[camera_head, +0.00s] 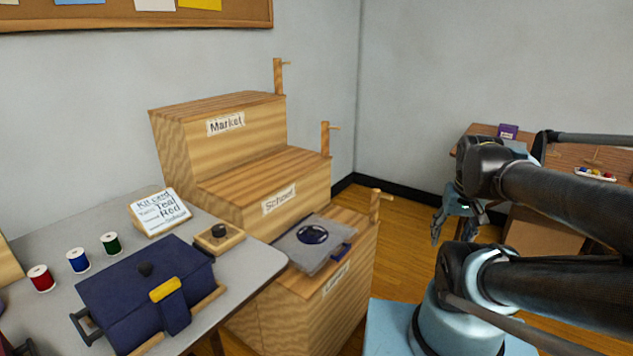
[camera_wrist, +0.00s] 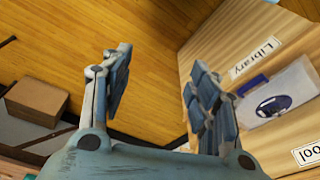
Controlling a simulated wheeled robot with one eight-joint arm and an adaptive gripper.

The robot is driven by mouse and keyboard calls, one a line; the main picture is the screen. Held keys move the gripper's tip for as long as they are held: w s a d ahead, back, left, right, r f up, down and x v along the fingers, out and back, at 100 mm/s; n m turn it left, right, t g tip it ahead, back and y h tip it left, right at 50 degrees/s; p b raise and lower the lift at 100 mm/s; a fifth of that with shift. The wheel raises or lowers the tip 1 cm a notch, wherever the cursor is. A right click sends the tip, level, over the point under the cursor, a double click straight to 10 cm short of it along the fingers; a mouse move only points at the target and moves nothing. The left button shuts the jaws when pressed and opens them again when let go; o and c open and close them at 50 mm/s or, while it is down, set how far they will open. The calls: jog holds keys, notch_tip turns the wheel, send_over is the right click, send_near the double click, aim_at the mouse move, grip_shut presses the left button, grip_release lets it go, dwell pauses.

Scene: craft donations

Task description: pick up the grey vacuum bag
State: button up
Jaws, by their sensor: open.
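The grey vacuum bag (camera_head: 316,242) lies flat on the lowest wooden step, the one with the Library label. It has a dark blue round disc on top and a blue part at its right edge. It also shows in the wrist view (camera_wrist: 300,85), to the right of my gripper. My gripper (camera_head: 454,222) hangs to the right of the steps, apart from the bag. In the wrist view my gripper (camera_wrist: 160,95) is open, with nothing between its fingers and the wood floor behind them.
The stepped wooden stand (camera_head: 225,148) has Market, School and Library levels with short posts. A grey table (camera_head: 235,270) at left holds a navy case (camera_head: 140,290), thread spools (camera_head: 78,260) and a card (camera_head: 160,212). Another table (camera_head: 560,153) stands at the back right.

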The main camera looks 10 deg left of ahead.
jog(key=w+a+r+m+g, duration=0.1)
jog(key=w+a+r, duration=0.3)
jog(key=w+a, duration=0.35)
jog(key=w+a+r+m+g, duration=0.1)
jog(key=w+a+r, duration=0.2)
jog(key=w+a, duration=0.4)
jog(key=m+g, duration=0.1)
jog(key=m, duration=0.2)
send_over(317, 241)
jog(key=w+a, duration=0.2)
jog(key=w, duration=0.4)
notch_tip(317, 241, down, 5)
jog(key=shift+s+d+r, duration=0.2)
jog(key=f, duration=0.5)
jog(key=s+f, duration=0.1)
jog(key=f, duration=0.5)
jog(key=s+f, duration=0.1)
jog(key=f, duration=0.5)
jog(key=shift+a+f, duration=0.15)
jog(key=shift+a, duration=0.25)
jog(key=shift+c, duration=0.2)
grip_shut()
